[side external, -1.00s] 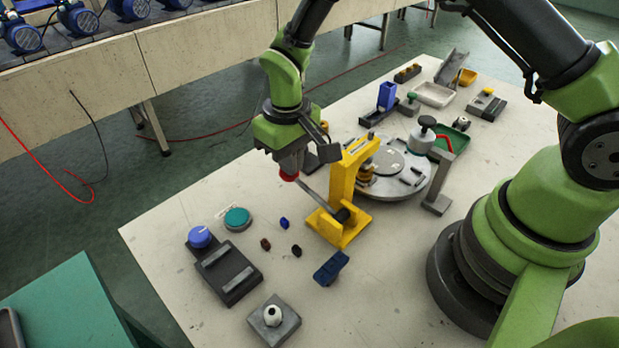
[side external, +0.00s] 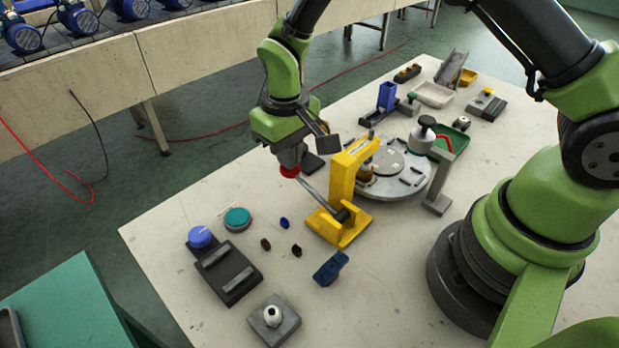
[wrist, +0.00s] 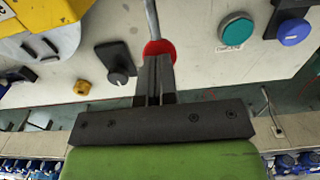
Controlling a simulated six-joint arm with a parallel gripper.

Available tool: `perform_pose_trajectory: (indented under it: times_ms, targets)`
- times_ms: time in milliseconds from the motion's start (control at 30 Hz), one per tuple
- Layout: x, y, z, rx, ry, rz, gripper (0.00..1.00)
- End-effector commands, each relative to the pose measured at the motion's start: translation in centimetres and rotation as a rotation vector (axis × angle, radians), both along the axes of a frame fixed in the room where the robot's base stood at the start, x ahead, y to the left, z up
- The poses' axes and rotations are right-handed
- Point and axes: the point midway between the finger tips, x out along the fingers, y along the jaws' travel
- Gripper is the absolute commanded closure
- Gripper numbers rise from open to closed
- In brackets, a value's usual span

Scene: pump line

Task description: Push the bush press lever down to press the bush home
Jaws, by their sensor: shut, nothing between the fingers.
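The yellow bush press (side external: 341,195) stands on the white table. Its lever (side external: 318,192) is a grey rod slanting up and left from the press to a red knob (side external: 289,171). My gripper (side external: 290,164) is shut and empty, pointing down with its fingertips at the top of the knob. In the wrist view, the shut fingers (wrist: 155,68) overlap the red knob (wrist: 159,47); I cannot tell firm contact from a tiny gap. A brass-coloured part (side external: 366,173) shows beside the press head; whether a bush is seated is hidden.
A grey round turntable (side external: 393,182) adjoins the press. A teal button (side external: 237,218), a blue knob (side external: 200,236) on a dark block and a blue part (side external: 331,267) lie in front. Several small pieces lie between.

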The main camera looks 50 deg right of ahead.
Motion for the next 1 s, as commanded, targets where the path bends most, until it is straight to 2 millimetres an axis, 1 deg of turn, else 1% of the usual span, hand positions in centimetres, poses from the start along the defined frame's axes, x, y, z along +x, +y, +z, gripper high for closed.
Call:
perform_pose_trajectory:
  times_ms: [267,467,767,1000]
  targets:
    - [-0.2,0.0,1.1,0.000,0.000,0.000,1.00]
    - [-0.3,0.0,1.4,0.000,0.000,0.000,1.00]
    - [-0.7,0.0,2.7,0.000,0.000,0.000,1.00]
    - [-0.7,0.0,5.1,0.000,-0.003,0.000,1.00]
